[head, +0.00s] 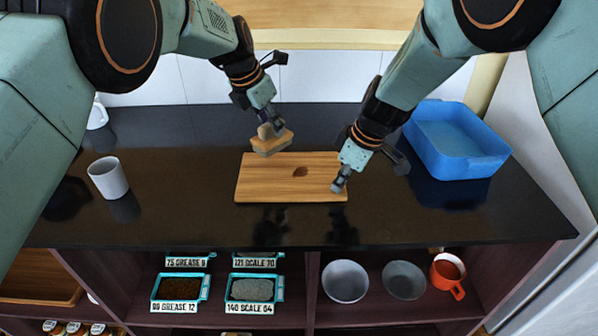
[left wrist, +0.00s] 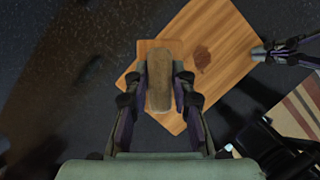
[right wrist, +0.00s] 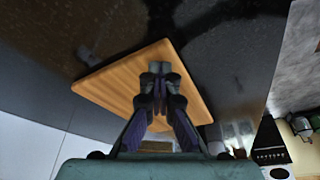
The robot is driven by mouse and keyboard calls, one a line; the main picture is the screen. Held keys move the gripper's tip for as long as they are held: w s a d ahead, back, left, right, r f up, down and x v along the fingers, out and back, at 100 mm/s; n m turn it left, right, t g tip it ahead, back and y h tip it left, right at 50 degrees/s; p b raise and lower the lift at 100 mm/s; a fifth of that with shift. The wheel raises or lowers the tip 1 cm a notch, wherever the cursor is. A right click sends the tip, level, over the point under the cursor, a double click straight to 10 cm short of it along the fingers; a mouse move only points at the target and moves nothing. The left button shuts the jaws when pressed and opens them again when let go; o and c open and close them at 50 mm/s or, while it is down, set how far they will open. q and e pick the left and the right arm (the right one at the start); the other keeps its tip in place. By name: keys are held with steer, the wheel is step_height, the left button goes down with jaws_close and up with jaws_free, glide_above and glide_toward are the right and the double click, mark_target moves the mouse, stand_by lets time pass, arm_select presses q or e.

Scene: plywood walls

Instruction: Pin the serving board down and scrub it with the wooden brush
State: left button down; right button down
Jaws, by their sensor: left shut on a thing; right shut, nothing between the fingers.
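The wooden serving board (head: 270,186) lies flat on the dark counter, with a dark brown stain (head: 300,172) on it. It also shows in the left wrist view (left wrist: 225,40) and the right wrist view (right wrist: 110,85). My left gripper (head: 274,126) is shut on the wooden brush (head: 272,146), holding it over the board's far left edge; the brush fills the jaws in the left wrist view (left wrist: 159,80). Whether the brush touches the board I cannot tell. My right gripper (head: 339,184) is shut and empty, its fingertips at the board's right end, appearing to touch it.
A blue tub (head: 455,140) stands at the right of the counter. A white mug (head: 109,177) stands at the left.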

arm_select(q)
steer(key=d, duration=0.6)
steer(key=shift+d, duration=0.25)
steer(key=shift+f, duration=2.35)
steer(key=shift+s+r, duration=0.15)
steer(key=shift+s, duration=1.75)
steer(key=shift+a, duration=0.1)
steer(key=shift+w+f, duration=0.25)
steer(key=shift+w, duration=0.7)
steer(key=shift+w+f, duration=0.2)
steer(key=shift+w, duration=0.7)
